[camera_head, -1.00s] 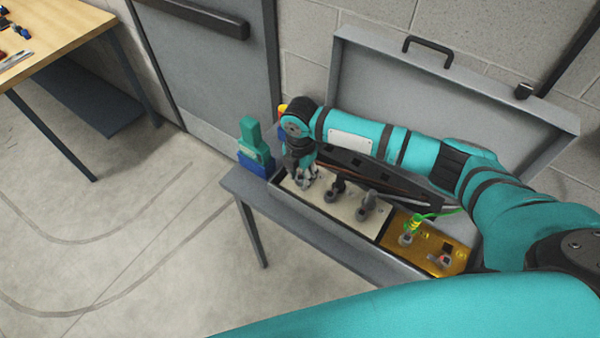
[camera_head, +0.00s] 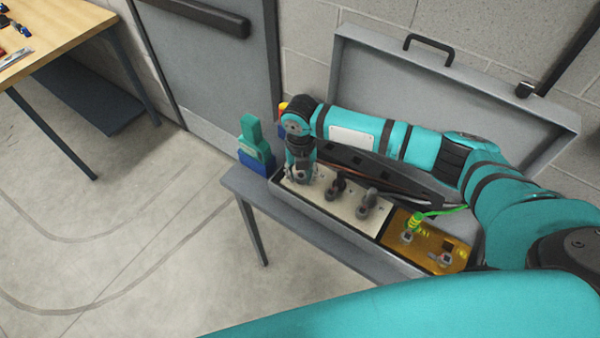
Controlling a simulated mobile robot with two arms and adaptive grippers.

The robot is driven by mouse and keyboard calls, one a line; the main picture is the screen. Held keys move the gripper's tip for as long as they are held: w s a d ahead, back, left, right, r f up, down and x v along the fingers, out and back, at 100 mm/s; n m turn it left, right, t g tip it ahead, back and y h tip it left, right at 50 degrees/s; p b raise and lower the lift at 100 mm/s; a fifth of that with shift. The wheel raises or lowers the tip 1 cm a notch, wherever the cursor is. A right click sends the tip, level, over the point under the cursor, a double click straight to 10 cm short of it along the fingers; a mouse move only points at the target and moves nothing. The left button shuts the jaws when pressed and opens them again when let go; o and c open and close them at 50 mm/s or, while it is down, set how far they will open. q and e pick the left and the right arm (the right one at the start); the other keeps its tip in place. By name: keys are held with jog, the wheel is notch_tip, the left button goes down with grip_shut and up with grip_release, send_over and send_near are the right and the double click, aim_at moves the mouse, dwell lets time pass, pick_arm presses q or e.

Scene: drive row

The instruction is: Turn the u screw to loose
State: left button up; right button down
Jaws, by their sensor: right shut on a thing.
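An open grey box (camera_head: 318,208) stands on a grey bench and holds a pale panel (camera_head: 343,208) with a row of grey terminals. The middle terminal (camera_head: 334,192) and the one to its right (camera_head: 366,207) are in plain view, each with a dark cable end. My right gripper (camera_head: 301,178) points down over the leftmost terminal, at the panel's left end. It is shut on that terminal, which I take to be the u screw; the gripper mostly hides it. My left gripper is not in view.
An amber section (camera_head: 425,250) with a green-yellow wire (camera_head: 416,222) is at the box's right. A teal and blue tool (camera_head: 254,150) stands on the bench's left end. The raised lid (camera_head: 470,90) is behind. A wooden table (camera_head: 50,40) is far left; the floor between is clear.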

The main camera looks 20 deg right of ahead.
aim_at(302, 178)
jog(key=shift+d, duration=0.1)
dwell(0.4)
jog(key=c, duration=1)
grip_release()
jog(key=shift+s, duration=0.1)
jog(key=shift+r, duration=0.35)
notch_tip(302, 178, up, 11)
jog(key=shift+r, duration=0.2)
jog(key=shift+f, duration=0.1)
